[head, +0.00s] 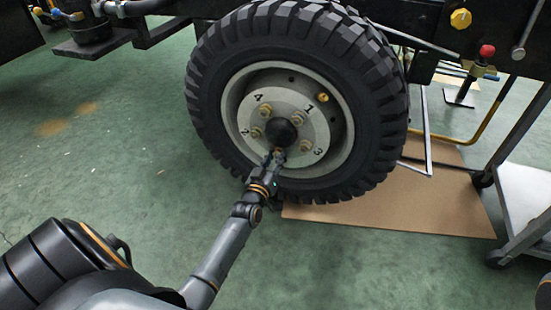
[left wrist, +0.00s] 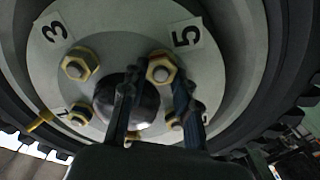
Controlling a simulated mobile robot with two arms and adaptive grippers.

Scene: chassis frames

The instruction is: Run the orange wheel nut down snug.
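The wheel hub (head: 290,95) faces me in the head view, with several nuts on studs around a dark centre cap (head: 282,132). My left gripper (head: 279,153) is at the lowest nut on the hub, which it mostly hides there. In the left wrist view the orange wheel nut (left wrist: 161,68) sits on its stud by the label 5, with an orange-red rim behind it. The left fingers (left wrist: 162,78) lie along both its sides and appear to touch it. Its seating against the hub is not clear. My right gripper is out of view.
Another nut (left wrist: 80,65) sits by the label 3 (left wrist: 54,32). The black tyre (head: 215,90) surrounds the hub. A brown board (head: 400,210) lies beneath, and a grey cart (head: 525,195) stands at right. Green floor (head: 110,150) is clear at left.

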